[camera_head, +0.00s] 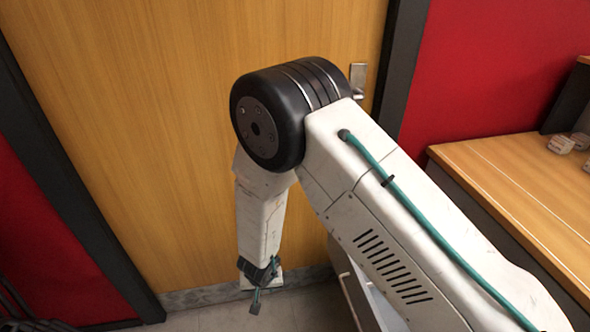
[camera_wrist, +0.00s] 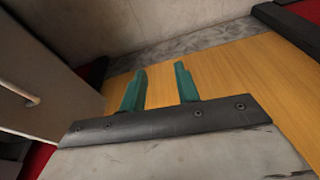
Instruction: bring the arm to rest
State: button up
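My arm, white with a black elbow joint, shows in the head view, bent at the elbow with its forearm hanging down. My gripper (camera_head: 257,297) is small there, low in front of the wooden door and above the grey floor. In the wrist view the two green fingers of my gripper (camera_wrist: 160,76) stand apart with a clear gap. Nothing is between them. The wooden door surface lies beyond them, and no object is held.
The wooden door (camera_head: 140,120) has a dark frame (camera_head: 75,190) and a metal handle (camera_head: 358,80). A wooden counter (camera_head: 520,190) stands at the right with small blocks (camera_head: 561,144) on it. Some grey floor (camera_head: 310,312) is free. A pale cabinet front (camera_wrist: 50,75) is left in the wrist view.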

jog(key=s+d+r+n+g+y, duration=0.1)
jog(key=s+d+r+g+y, duration=0.2)
jog(key=r, duration=1.1)
jog(key=s+d+r+g, duration=0.2)
jog(key=d+r, duration=0.3)
jog(key=r, duration=0.8)
jog(key=s+d+r+m+t+h, duration=0.1)
jog(key=s+d+r, duration=0.4)
jog(key=d+r, duration=0.2)
jog(key=s+d+r+t+h, duration=0.1)
jog(key=s+d+r, duration=0.4)
jog(key=d, duration=0.6)
jog(key=s+d+r+m+t+h, duration=0.1)
jog(key=s+d+r, duration=0.4)
jog(key=d+r, duration=0.4)
jog(key=shift+s+d+r+m+t+h, duration=0.3)
jog(key=shift+s+d+t, duration=0.1)
jog(key=shift+d, duration=0.15)
